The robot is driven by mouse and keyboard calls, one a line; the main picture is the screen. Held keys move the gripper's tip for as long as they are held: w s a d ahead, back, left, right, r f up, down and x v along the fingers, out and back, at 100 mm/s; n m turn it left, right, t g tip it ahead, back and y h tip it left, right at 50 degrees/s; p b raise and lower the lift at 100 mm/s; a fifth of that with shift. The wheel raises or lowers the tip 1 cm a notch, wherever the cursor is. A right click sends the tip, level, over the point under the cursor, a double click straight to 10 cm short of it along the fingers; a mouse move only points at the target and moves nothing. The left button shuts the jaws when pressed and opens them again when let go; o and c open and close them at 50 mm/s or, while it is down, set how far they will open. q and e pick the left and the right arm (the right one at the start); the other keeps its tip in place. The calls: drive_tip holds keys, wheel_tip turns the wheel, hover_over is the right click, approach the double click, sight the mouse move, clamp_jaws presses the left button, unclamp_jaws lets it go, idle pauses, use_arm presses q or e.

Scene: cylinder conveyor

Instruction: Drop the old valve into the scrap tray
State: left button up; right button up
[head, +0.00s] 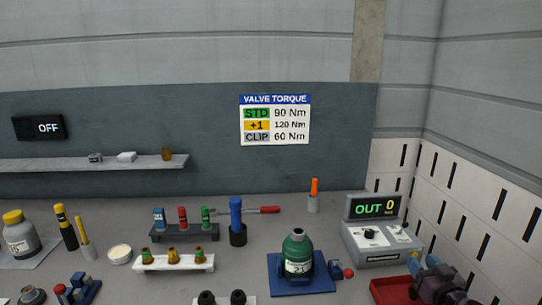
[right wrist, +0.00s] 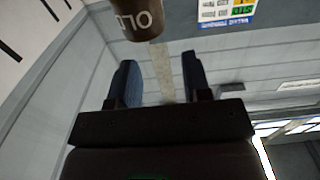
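The old valve (right wrist: 137,18) is a brown cylinder marked "OLD", cut off by the top edge of the right wrist view, its lettering upside down there. My right gripper (right wrist: 160,62) is open, with a gap between its two dark blue fingers. The valve is beyond the fingertips and apart from them. In the head view my right gripper (head: 424,276) is over the red scrap tray (head: 384,289) at the lower right, covering part of it. I cannot make out the valve there, nor tell if it touches the tray. My left gripper is not in view.
A torque readout box (head: 378,243) showing "OUT 0" stands behind the tray. Racks, markers and jars fill the bench to the left. A slotted wall (head: 480,205) bounds the right.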

drive_tip(key=shift+o, duration=1)
drive_tip(key=s, duration=1)
drive_tip(key=shift+s+d, duration=0.4)
drive_tip(key=shift+d, duration=0.05)
